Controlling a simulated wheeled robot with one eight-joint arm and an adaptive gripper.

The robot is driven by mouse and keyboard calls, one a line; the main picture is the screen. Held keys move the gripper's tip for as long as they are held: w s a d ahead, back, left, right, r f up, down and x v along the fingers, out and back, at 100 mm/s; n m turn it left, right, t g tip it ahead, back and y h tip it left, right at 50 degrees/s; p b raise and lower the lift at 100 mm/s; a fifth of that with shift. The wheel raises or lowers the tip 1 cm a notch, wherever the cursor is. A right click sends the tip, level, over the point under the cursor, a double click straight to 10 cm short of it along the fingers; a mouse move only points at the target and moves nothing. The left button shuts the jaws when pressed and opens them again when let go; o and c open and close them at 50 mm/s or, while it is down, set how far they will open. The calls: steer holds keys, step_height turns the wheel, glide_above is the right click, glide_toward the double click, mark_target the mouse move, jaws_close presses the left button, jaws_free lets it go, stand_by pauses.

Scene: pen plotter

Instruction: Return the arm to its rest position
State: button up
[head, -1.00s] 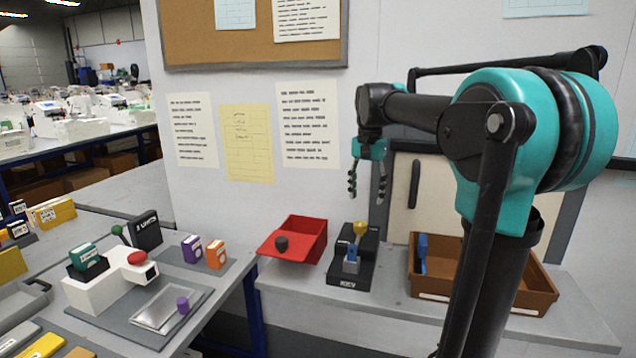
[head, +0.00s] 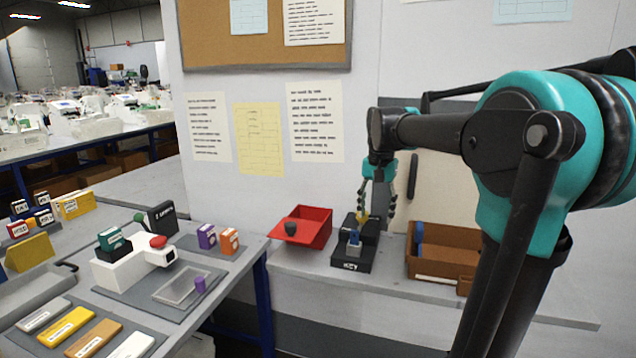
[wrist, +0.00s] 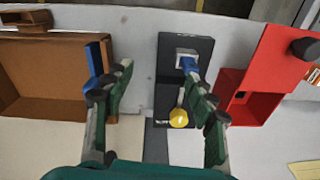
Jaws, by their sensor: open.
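My gripper (head: 377,218) hangs pointing down at the end of my arm, above the shelf by the wall. In the wrist view my gripper (wrist: 156,88) has its two fingers well apart, with nothing held between them. A black key stand (head: 352,258) with a blue key (head: 354,238) and a yellow knob (head: 362,216) is below and close to it. In the wrist view the yellow knob (wrist: 179,118) and blue key (wrist: 188,64) show between the fingers, nearer the right one. I cannot tell whether a finger touches the stand.
A red bin (head: 318,226) with a dark knob stands left of the stand. A brown bin (head: 440,264) with a blue piece (head: 419,240) stands right of it. A white device (head: 125,268) and several coloured blocks fill the left table. A wall is close behind the shelf.

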steer(key=s+d+f+n+t, duration=0.1)
steer(key=s+f+n, duration=0.1)
steer(key=s+f, duration=0.8)
steer(key=s+d+f+n+t, duration=0.2)
steer(key=s+f, duration=0.8)
steer(key=f, duration=0.5)
steer(key=shift+d+n+t, duration=0.15)
steer(key=shift+n+t, duration=0.15)
steer(key=shift+n, duration=0.3)
steer(key=shift+s+r, duration=0.1)
steer(key=shift+c, duration=0.6)
